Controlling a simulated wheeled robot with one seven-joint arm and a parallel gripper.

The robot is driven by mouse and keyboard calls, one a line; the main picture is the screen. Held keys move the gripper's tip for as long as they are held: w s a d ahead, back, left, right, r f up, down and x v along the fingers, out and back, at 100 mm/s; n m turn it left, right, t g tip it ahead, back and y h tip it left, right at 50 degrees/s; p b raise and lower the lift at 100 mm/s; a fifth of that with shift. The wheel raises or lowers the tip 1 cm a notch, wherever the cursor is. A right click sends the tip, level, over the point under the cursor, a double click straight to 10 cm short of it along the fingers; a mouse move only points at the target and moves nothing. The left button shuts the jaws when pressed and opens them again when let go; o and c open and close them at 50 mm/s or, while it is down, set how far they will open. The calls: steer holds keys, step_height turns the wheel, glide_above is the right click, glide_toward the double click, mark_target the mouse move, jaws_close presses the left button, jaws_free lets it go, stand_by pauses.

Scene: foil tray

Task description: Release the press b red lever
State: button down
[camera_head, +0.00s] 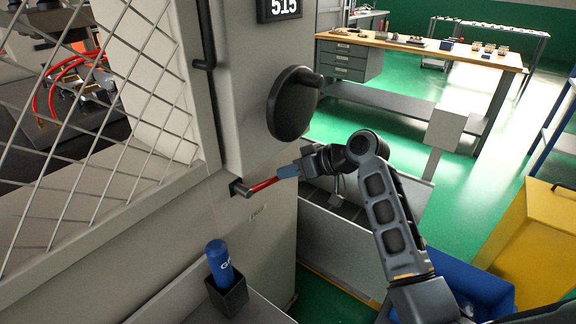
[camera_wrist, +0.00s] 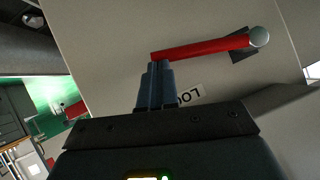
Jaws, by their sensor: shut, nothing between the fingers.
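The red lever (camera_head: 264,185) sticks out of a dark slot low on the front of the grey press (camera_head: 255,245). In the wrist view the red lever (camera_wrist: 203,48) lies nearly level, with a grey round knob at its right end beside the dark slot. My gripper (camera_head: 279,174) is at the lever's outer end. In the wrist view my gripper (camera_wrist: 157,65) has its blue-grey fingers together, with the tips at the lever's left end. Nothing shows between them. Whether the tips touch the lever is hard to tell.
A black round handwheel (camera_head: 293,104) juts from the press above. A blue bottle (camera_head: 219,262) stands in a black holder at lower left. A grey bin (camera_head: 335,250), a blue bin (camera_head: 470,285) and a yellow cabinet (camera_head: 535,235) stand around my arm.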

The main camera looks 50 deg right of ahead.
steer(key=a+f+m+t+y+b, duration=0.2)
steer(key=a+f+m+y+b, duration=0.2)
steer(key=a+f+m+y, duration=0.3)
steer(key=shift+f+m+t+y, duration=0.3)
steer(key=shift+f+m, duration=0.3)
steer(key=shift+f, duration=1.25)
steer(key=shift+s, duration=0.1)
